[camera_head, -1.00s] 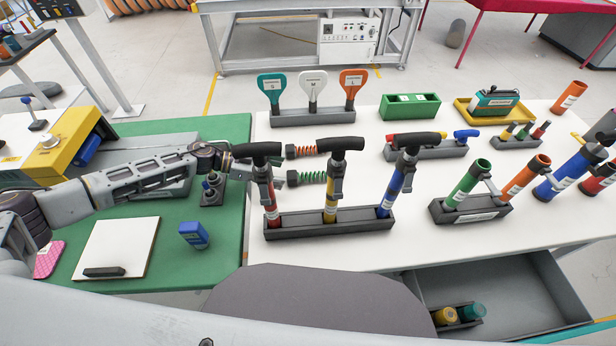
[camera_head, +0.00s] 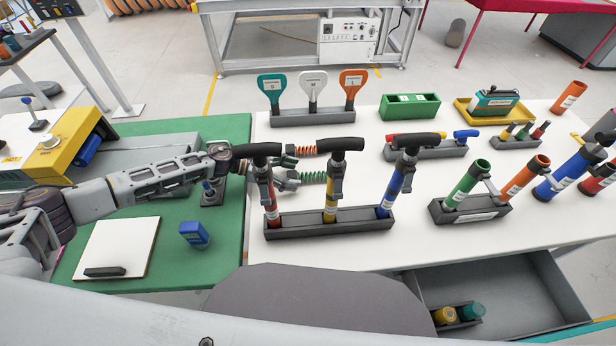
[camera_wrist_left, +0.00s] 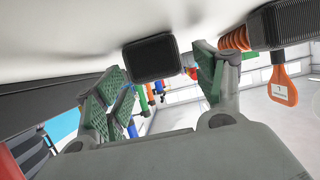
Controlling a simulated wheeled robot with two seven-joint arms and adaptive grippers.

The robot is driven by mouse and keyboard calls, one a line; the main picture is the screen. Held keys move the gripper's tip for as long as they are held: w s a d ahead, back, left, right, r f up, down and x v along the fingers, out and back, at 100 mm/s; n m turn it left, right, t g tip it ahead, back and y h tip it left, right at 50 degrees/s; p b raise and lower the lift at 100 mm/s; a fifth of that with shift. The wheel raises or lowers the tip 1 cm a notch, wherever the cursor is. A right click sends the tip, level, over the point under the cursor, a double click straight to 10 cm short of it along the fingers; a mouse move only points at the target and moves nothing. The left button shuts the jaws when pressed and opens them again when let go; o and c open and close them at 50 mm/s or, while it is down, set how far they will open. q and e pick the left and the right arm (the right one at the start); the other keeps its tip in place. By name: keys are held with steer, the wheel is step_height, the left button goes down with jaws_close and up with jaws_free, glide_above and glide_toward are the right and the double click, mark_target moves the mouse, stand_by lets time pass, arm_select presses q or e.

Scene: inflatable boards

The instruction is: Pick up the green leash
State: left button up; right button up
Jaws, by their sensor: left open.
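The green leash, a green coil (camera_head: 313,177), lies on the white table behind the row of pumps. My left gripper (camera_head: 288,171) is at the leash's left end, partly hidden by the red pump. In the left wrist view its two fingers (camera_wrist_left: 160,66) are apart. A dark square end piece (camera_wrist_left: 153,58), apparently the leash's end, shows between them, with gaps on both sides. The coil behind it is hidden there. My right gripper is not in view.
An orange coiled leash (camera_head: 306,150) lies just behind the green one; it also shows in the left wrist view (camera_wrist_left: 234,40). The pump rack (camera_head: 330,221) stands in front. A paddle rack (camera_head: 312,116) stands at the back.

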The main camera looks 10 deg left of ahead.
arm_select(q)
steer(key=shift+d+f, duration=0.1)
steer(key=shift+d, duration=0.1)
steer(key=shift+c, duration=0.2)
steer(key=c, duration=1.1)
steer(key=shift+r+p, duration=0.55)
steer(key=shift+r, duration=4.5)
